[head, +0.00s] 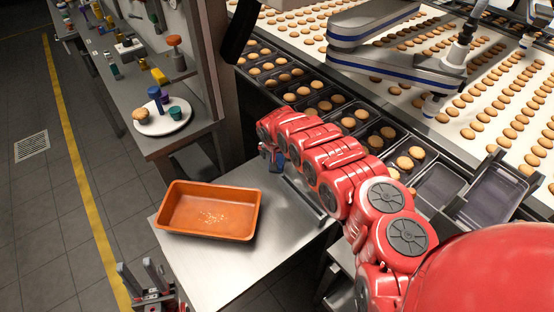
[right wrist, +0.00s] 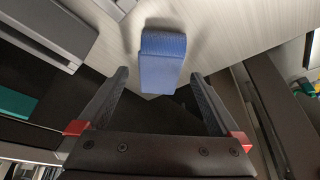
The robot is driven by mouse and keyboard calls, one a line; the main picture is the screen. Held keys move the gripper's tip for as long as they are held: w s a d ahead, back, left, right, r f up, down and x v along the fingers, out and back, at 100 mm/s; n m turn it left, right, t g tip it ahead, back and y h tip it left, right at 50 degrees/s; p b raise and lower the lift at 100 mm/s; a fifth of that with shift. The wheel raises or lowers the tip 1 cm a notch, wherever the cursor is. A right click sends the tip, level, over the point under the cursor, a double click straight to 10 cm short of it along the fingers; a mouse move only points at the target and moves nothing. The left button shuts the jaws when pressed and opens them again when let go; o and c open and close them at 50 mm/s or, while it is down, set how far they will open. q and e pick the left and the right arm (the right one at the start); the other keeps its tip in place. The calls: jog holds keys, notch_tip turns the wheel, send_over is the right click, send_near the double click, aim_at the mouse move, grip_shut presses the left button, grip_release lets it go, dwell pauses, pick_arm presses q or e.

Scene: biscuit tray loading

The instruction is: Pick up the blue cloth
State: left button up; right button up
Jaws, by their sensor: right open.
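The blue cloth (right wrist: 163,62) shows in the right wrist view as a folded pad on a light surface, ahead of my right gripper (right wrist: 160,80). The right fingers are open, one toward each side of the cloth's near end, and no grip on it shows. In the head view my red right arm reaches over the metal table (head: 215,275), and its wrist hides most of that gripper. A small dark blue patch (head: 280,163) shows beside the wrist; I cannot tell for sure that it is the cloth. My left gripper (head: 143,275) is at the bottom left, its fingers apart and empty.
An orange tray (head: 208,232) with crumbs stands on the metal table. Black trays of biscuits (head: 320,104) line the conveyor (head: 505,90), with a picker arm (head: 390,65) above. A side bench holds a white plate (head: 150,128) with cups.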

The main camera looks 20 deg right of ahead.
aim_at(277, 158)
jog(key=shift+b+x, duration=0.5)
jog(key=shift+x, duration=0.55)
jog(key=shift+w+f, duration=0.15)
jog(key=shift+c, duration=0.2)
jog(key=c, duration=1.5)
jog(key=shift+r, duration=0.45)
notch_tip(277, 158, up, 9)
jog(key=shift+r+b, duration=0.1)
jog(key=shift+b, duration=0.55)
